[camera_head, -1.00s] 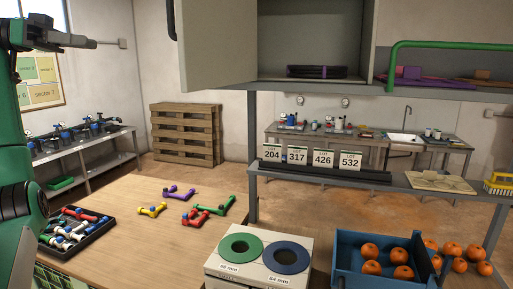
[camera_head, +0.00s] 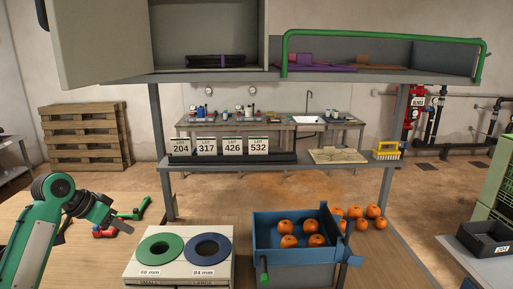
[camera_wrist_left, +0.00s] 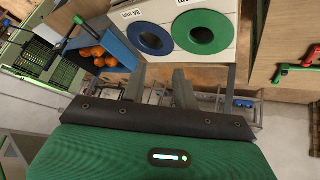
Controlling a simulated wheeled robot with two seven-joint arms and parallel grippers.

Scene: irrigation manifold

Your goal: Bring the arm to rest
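My left arm comes in at the lower left of the head view. Its gripper (camera_head: 122,229) is above the wooden table, left of the sorting box with the green ring and the blue ring. In the left wrist view its two grey fingers (camera_wrist_left: 160,82) stand apart with nothing between them. The ringed box (camera_wrist_left: 172,62) shows beyond the fingertips. My right gripper is not in view.
A blue crate (camera_head: 264,246) of oranges stands right of the ringed box (camera_head: 128,270). Red and green pipe fittings (camera_head: 132,215) lie behind my left gripper. Shelf posts (camera_head: 168,195) rise behind the table. A dark tray (camera_head: 490,240) stands at the right.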

